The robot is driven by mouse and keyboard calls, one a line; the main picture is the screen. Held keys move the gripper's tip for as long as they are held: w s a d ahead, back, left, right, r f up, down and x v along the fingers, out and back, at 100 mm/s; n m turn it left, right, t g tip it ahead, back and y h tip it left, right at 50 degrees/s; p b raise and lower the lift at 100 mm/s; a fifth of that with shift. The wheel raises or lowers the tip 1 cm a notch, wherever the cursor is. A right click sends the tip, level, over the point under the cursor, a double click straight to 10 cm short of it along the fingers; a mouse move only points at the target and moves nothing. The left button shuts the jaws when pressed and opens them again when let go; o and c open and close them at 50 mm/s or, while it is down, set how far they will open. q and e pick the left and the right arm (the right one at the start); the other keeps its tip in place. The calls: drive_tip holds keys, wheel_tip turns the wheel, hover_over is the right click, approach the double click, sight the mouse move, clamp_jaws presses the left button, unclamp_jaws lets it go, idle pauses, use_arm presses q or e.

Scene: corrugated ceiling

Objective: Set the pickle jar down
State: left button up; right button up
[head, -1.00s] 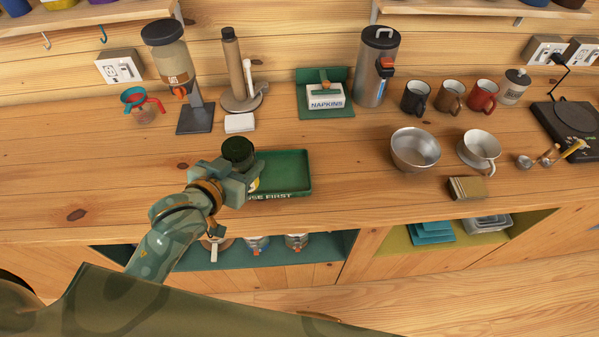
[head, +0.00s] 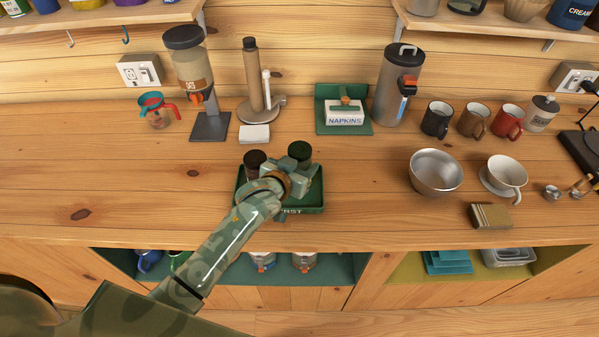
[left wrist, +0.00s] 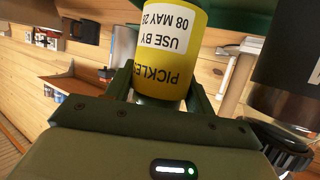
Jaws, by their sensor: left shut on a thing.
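The pickle jar has a dark green lid (head: 299,151) in the head view. In the left wrist view the jar (left wrist: 168,62) shows a yellow label reading PICKLE and a white use-by label. My left gripper (head: 297,169) is shut on it, with a finger on each side in the left wrist view (left wrist: 160,92). The jar is over the right part of the green tray (head: 316,207). The arm hides its base, so I cannot tell whether it touches the tray. My right gripper is not in view.
A dark-lidded jar (head: 255,160) stands at the tray's left, close to my gripper; its dark side fills the right of the left wrist view (left wrist: 292,75). A napkin holder (head: 344,118) stands behind. A metal bowl (head: 436,172) is to the right. Counter left of the tray is clear.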

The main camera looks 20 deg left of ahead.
use_arm(q)
drive_tip(key=shift+f, duration=1.05)
drive_tip(key=shift+s, duration=0.1)
drive_tip(key=shift+f, duration=0.15)
drive_tip(key=o, duration=1.3)
drive_tip(key=shift+s+a+r, duration=0.1)
drive_tip(key=shift+s+r, duration=0.1)
drive_tip(key=shift+s, duration=0.15)
drive_tip(key=p+v, duration=0.2)
drive_tip(key=v, duration=0.9)
drive_tip(key=shift+s+r, duration=0.1)
drive_tip(key=shift+r, duration=0.1)
